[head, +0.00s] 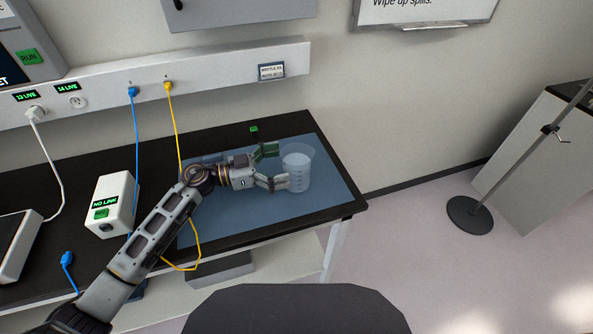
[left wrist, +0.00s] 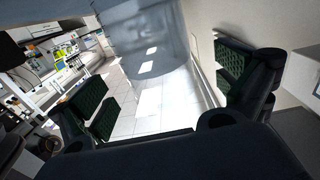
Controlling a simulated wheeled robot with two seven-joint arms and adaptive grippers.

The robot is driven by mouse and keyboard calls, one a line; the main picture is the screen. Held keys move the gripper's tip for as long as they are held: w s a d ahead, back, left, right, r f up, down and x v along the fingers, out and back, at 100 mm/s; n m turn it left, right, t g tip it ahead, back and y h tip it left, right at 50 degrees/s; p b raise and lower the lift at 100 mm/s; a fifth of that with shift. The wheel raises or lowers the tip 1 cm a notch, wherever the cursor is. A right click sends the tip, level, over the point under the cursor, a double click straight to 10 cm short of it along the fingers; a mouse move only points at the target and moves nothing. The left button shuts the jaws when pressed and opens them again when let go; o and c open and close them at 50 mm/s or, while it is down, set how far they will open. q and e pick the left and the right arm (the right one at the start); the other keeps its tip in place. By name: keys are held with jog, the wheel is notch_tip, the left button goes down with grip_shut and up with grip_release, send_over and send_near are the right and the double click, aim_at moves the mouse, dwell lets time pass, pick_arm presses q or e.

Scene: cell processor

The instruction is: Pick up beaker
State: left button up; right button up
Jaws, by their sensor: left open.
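The beaker (head: 298,170) is a clear, upright cup with graduation marks and pale contents. It stands on a blue mat (head: 325,205) near the right end of the black bench. My left gripper (head: 276,166) is open, with its two fingers pointing right at the beaker's left side. In the head view the fingertips reach the beaker's near edge; I cannot tell if they touch it. In the left wrist view the beaker (left wrist: 150,45) shows beyond and between the open green-padded fingers (left wrist: 165,95). My right gripper is not in view.
A white NO LINK box (head: 112,205) stands on the bench (head: 60,185) at left. Blue (head: 135,125) and yellow (head: 174,125) cables hang from the wall rail, the yellow one passing by my arm. A small green-lit item (head: 254,129) sits behind the gripper.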

pick_arm(q)
jog(key=shift+x, duration=2.3)
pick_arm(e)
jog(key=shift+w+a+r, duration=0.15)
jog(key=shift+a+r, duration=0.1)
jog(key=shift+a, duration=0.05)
pick_arm(q)
jog(key=shift+s, duration=0.15)
jog(key=c, duration=1.5)
jog(key=shift+r+p, duration=0.35)
jog(key=shift+r, duration=0.35)
notch_tip(320, 180, up, 9)
jog(key=p, duration=0.1)
send_over(297, 157)
jog(key=s, duration=0.4)
jog(key=shift+w+a+f, duration=0.1)
jog(key=shift+f, duration=0.1)
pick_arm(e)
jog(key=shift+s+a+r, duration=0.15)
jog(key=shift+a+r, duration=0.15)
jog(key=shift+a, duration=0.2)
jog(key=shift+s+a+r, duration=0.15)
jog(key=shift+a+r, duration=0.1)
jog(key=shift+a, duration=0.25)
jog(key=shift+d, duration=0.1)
